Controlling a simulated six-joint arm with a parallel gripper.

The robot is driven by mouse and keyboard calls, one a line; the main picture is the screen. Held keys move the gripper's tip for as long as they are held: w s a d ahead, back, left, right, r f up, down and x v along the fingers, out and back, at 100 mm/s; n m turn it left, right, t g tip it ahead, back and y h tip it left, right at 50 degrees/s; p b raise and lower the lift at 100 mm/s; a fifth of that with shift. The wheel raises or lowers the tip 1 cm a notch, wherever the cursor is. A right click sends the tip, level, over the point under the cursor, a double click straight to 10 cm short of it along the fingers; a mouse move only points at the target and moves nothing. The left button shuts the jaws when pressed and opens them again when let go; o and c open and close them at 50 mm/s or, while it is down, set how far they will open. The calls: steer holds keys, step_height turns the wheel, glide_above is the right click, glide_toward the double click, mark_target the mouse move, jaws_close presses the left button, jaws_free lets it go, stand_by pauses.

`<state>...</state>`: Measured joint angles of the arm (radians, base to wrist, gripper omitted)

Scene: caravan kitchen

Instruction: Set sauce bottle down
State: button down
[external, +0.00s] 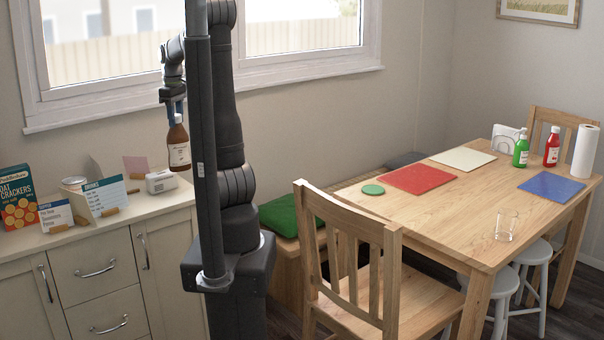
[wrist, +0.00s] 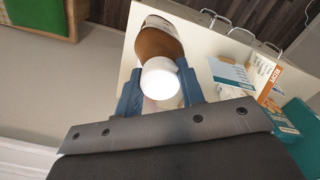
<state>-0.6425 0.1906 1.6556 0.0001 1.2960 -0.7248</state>
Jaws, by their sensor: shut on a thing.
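The sauce bottle (external: 179,148) is brown with a pale label. In the external view it hangs upright from my gripper (external: 174,108), in the air over the right end of the counter. In the wrist view my gripper (wrist: 159,92) is shut on the bottle near its white cap, and the brown body of the bottle (wrist: 160,45) extends beyond the fingers. The bottle's base appears above the counter top (external: 150,205), apart from it.
A cracker box (external: 17,197), a can (external: 74,183), cards in wooden holders (external: 103,197) and a small white device (external: 161,181) stand on the counter. A wooden table (external: 425,215) at the right holds coloured mats, a green bottle (external: 521,148), a red bottle (external: 552,146) and a glass (external: 506,225).

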steer(key=w+d+m, duration=0.3)
steer(key=w+d, duration=0.7)
steer(key=d, duration=0.4)
steer(key=w+d+m, duration=0.3)
steer(key=w+d, duration=0.6)
steer(key=d, duration=0.4)
steer(key=s+d+f+m, duration=0.1)
steer(key=d+f+m, duration=0.15)
steer(key=d, duration=1.45)
steer(key=s+d+f+m, duration=0.1)
steer(key=s+d+m, duration=0.15)
steer(key=d, duration=1.45)
steer(key=s+d+f+m, duration=0.1)
steer(key=s+d+m, duration=0.1)
steer(key=s+d, duration=0.75)
steer(key=s+d+f+m, duration=0.1)
steer(key=s+d+m, duration=0.35)
steer(key=d, duration=0.85)
steer(key=w+a+f+n, duration=0.2)
steer(key=w+f, duration=0.7)
steer(key=f, duration=0.2)
steer(key=shift+w, duration=0.35)
steer(key=shift+f, duration=0.1)
